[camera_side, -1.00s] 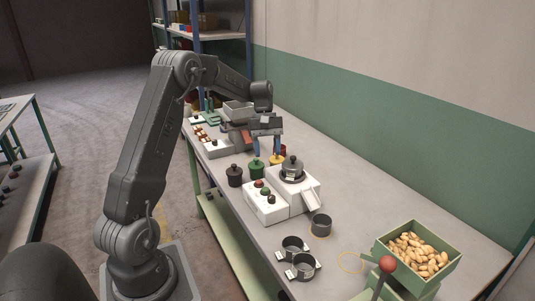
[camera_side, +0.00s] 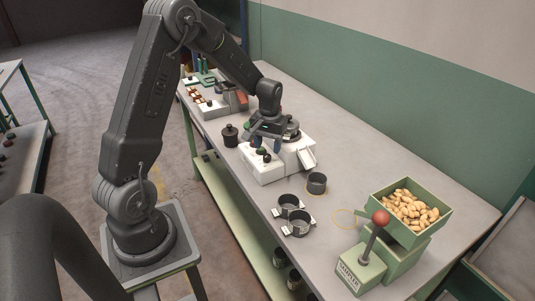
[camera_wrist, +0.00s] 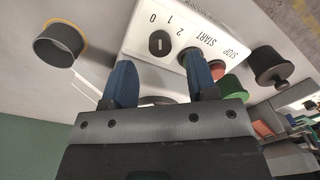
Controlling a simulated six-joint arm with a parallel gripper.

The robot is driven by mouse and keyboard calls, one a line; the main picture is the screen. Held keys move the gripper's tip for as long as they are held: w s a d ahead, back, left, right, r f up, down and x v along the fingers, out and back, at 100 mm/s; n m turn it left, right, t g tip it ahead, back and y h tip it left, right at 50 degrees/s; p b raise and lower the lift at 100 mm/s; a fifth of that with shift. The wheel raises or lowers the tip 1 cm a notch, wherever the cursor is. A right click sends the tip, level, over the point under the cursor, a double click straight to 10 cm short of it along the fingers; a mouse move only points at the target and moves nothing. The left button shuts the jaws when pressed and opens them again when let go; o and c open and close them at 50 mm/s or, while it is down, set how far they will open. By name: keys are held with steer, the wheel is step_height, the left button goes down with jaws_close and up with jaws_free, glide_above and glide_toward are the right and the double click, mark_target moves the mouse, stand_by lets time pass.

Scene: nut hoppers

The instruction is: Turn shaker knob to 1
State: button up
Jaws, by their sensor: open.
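The shaker knob (camera_wrist: 160,43) is a round black dial on a white control box (camera_wrist: 130,40), with 0, 1 and 2 printed beside it. In the side view the knob (camera_side: 267,159) is small and dark on the box (camera_side: 262,172). My gripper (camera_wrist: 158,64) is open and empty, its blue fingers on either side below the knob in the wrist view, apart from it. In the side view my gripper (camera_side: 262,137) hangs over the box.
Green START (camera_wrist: 197,54) and red STOP (camera_wrist: 217,70) buttons sit close to the right finger. A grey cup (camera_wrist: 57,46) and a dark lidded pot (camera_wrist: 268,65) flank the box. A lever with a red ball (camera_side: 381,218) and a nut hopper (camera_side: 450,215) stand at the near end.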

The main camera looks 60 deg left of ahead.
mark_target(268, 155)
steer(key=shift+f, duration=1.9)
steer(key=shift+c, duration=0.4)
steer(key=c, duration=0.9)
steer(key=shift+o, duration=0.2)
steer(key=shift+m, duration=2.9)
steer(key=o, duration=0.9)
